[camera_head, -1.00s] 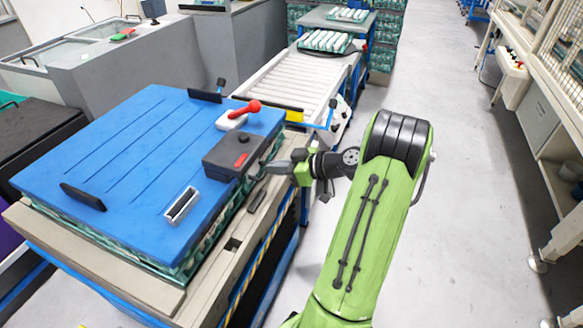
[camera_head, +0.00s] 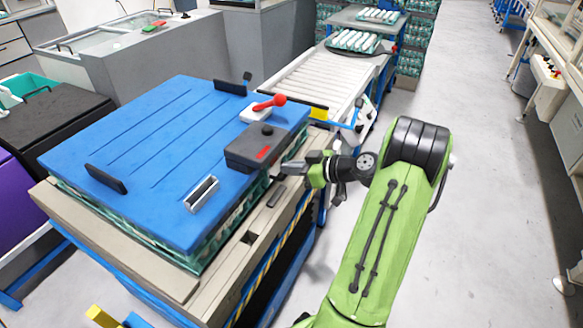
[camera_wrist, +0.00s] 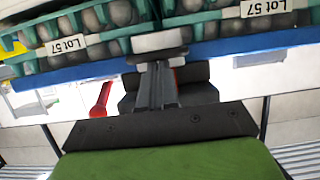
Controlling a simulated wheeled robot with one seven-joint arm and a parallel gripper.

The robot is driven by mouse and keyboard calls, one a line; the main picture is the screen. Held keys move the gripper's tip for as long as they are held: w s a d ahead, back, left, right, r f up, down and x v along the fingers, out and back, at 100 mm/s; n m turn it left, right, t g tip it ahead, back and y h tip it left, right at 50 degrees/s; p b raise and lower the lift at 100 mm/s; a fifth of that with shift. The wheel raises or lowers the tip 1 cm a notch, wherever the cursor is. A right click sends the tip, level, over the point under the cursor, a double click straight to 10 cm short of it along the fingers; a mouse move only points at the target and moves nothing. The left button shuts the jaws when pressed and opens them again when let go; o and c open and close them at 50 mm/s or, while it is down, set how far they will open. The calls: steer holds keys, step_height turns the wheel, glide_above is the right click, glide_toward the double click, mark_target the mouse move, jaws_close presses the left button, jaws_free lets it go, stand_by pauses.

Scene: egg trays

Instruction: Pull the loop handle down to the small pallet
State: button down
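I cannot tell for certain which part is the loop handle. A metal rectangular frame with a dark opening (camera_head: 201,193) lies on the near right part of a blue board (camera_head: 150,130). The board rests on egg trays, on a beige pallet (camera_head: 170,285). My gripper (camera_head: 283,170) is at the board's right edge, beside a dark grey box (camera_head: 255,150). In the wrist view, my gripper's narrow fingers (camera_wrist: 157,70) reach up to a light grey block (camera_wrist: 160,42) in front of the trays. I cannot tell whether they hold it.
A red lever (camera_head: 270,102) stands on a white base behind the grey box. Black upright handles (camera_head: 105,179) (camera_head: 232,88) rise from the board. A roller conveyor (camera_head: 325,75) runs behind. The floor (camera_head: 480,190) to the right is clear.

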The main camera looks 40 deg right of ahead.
step_height(320, 180, down, 7)
steer(key=b, duration=0.3)
steer(key=shift+b, duration=0.4)
stand_by(0.5)
steer(key=r+p+v, duration=0.2)
steer(key=v, duration=1)
steer(key=shift+w+a+r, duration=0.2)
steer(key=shift+w+r, duration=0.05)
steer(key=shift+w, duration=0.15)
stand_by(0.4)
